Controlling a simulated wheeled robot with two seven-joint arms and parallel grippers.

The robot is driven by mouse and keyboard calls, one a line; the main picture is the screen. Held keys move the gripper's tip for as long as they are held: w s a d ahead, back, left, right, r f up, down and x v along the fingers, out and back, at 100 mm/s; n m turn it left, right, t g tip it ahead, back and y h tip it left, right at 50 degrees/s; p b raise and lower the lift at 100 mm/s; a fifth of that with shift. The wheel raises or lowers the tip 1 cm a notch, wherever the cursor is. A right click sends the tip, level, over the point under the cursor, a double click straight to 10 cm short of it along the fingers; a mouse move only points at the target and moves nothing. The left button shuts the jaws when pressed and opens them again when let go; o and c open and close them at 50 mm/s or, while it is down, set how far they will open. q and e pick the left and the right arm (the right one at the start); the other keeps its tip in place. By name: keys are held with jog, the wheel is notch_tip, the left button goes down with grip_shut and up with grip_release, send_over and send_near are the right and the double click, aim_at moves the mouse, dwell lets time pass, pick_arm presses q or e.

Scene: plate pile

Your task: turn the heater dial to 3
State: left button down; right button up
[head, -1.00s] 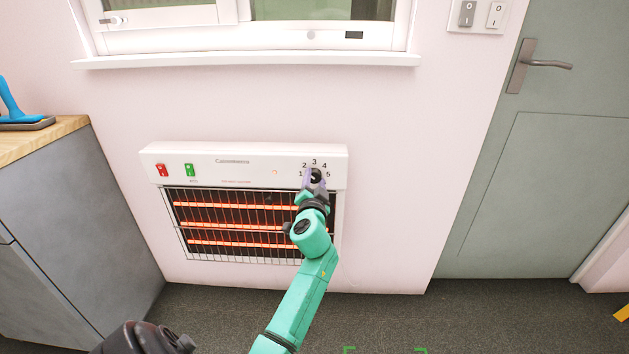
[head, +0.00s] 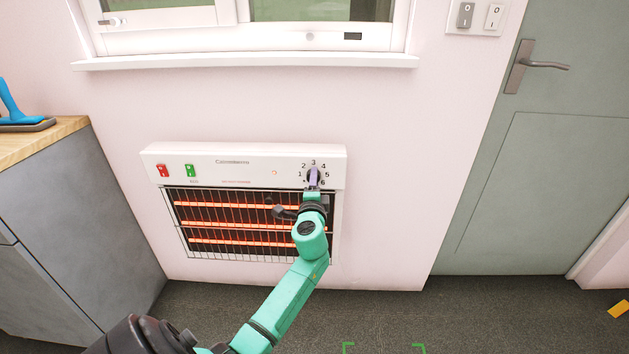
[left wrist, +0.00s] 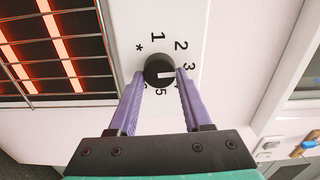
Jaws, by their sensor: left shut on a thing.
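The heater dial (head: 313,173) is a round black knob at the right end of the white heater's top panel, ringed by printed numbers. In the left wrist view the dial (left wrist: 154,64) sits between the two purple fingers of my left gripper (left wrist: 159,74), which is shut on it. My right gripper is not in view.
The heater (head: 220,152) hangs on the pink wall, with glowing bars behind a wire grille (head: 225,250). Red (head: 162,171) and green (head: 190,171) switches are at its left. A grey cabinet (head: 75,220) stands left, a grey door (head: 555,170) right, a window sill (head: 245,62) above.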

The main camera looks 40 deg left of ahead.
pick_arm(q)
jog(key=shift+r+m, duration=0.1)
jog(key=shift+m, duration=0.2)
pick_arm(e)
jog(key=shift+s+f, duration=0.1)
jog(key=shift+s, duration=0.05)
pick_arm(q)
jog(key=shift+c, duration=1.7)
grip_release()
jog(key=shift+a, duration=0.1)
jog(key=v, duration=1.4)
jog(key=shift+s+d, duration=0.2)
jog(key=shift+d, duration=0.05)
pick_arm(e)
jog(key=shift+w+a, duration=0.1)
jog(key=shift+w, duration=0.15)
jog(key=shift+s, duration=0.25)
